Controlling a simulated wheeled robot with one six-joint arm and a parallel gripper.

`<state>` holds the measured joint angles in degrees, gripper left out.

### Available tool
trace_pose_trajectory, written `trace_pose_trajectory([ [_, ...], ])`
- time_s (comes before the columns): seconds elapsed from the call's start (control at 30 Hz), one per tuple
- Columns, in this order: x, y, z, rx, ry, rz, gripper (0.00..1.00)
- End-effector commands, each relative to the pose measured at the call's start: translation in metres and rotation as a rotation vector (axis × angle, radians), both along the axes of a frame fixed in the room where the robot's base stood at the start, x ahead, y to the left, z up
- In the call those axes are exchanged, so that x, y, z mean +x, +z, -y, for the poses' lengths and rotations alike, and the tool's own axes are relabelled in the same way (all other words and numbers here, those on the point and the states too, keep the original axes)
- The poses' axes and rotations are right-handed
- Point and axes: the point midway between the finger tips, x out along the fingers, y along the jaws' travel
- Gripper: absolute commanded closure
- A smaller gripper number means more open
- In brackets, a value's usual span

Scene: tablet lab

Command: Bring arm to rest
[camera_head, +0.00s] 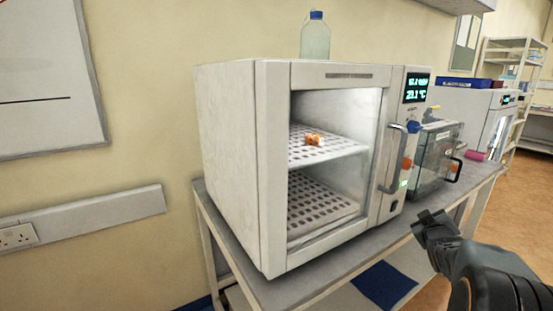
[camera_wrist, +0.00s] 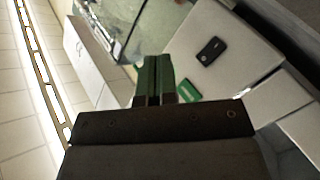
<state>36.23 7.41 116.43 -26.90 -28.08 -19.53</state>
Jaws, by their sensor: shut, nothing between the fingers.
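My gripper (camera_head: 436,222) is at the lower right in the head view, in front of the bench and apart from it. In the wrist view my gripper (camera_wrist: 154,82) shows its two green-tipped fingers pressed together with nothing between them. A white cabinet with a glass door (camera_head: 225,150) stands on the bench, its door closed. Through the glass, a small orange object (camera_head: 314,139) sits on the upper perforated shelf. The cabinet's handle (camera_head: 391,158) is to the upper left of my gripper and not touched by it.
The grey bench (camera_head: 303,288) runs along the wall. A clear bottle with a blue cap (camera_head: 315,38) stands on the cabinet. A glass-walled box (camera_head: 433,152) and another white device (camera_head: 470,102) stand further right. The floor at the right (camera_head: 520,205) is clear.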

Motion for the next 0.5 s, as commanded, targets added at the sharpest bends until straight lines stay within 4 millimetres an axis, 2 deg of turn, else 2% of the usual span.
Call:
trace_pose_trajectory([
  [0.03, -0.011, -0.025, 0.003, 0.091, -0.060, -0.081, 1.00],
  [0.1, -0.032, -0.047, -0.002, 0.232, -0.150, -0.192, 1.00],
  [0.17, -0.051, -0.058, -0.021, 0.358, -0.217, -0.294, 1.00],
  [0.2, -0.065, -0.063, -0.039, 0.436, -0.255, -0.363, 1.00],
  [0.27, -0.086, -0.065, -0.070, 0.549, -0.301, -0.464, 1.00],
  [0.33, -0.115, -0.062, -0.112, 0.664, -0.342, -0.585, 1.00],
  [0.4, -0.144, -0.055, -0.154, 0.753, -0.365, -0.701, 1.00],
  [0.5, -0.179, -0.038, -0.205, 0.828, -0.361, -0.831, 1.00],
])
